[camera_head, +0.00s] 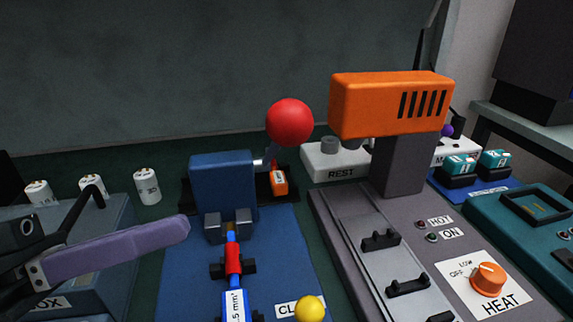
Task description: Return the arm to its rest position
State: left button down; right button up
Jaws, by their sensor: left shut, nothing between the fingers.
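My left gripper (184,229) comes in from the left edge, low in the view, dark with a long purple finger pointing right. It is shut with nothing in it. Its tip is apart in the picture from the blue press (224,184), just left of it. The press has a lever with a red ball (290,121) at its upper right. A blue and red piece (234,260) lies in line in front of the press, in dark holders on the blue base (185,290). My right gripper does not show.
A grey heating station (340,215) with an orange hood (390,105) and HEAT knob (488,279) stands to the right. A white REST block (335,165) is behind. White labelled cylinders (147,186) stand at left. A yellow ball (309,309) is at front. Teal units (520,240) fill the right.

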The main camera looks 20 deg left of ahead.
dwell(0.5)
pick_arm(q)
jog(key=w+d+n+y+p, duration=0.1)
jog(key=w+d+y+p, duration=0.3)
jog(key=y+p, duration=0.15)
jog(key=s+a+r+n+g+y+p, duration=0.1)
jog(key=s+a+r+g+y+p, duration=0.1)
jog(key=s+g+y+p, duration=0.3)
jog(key=s+a+r+g+y+p, duration=0.25)
jog(key=s+g+y+p, duration=0.2)
jog(key=s, duration=0.25)
notch_tip(320, 180, up, 37)
jog(key=p, duration=3.7)
jog(key=shift+t, duration=0.35)
jog(key=shift+w+f, duration=0.1)
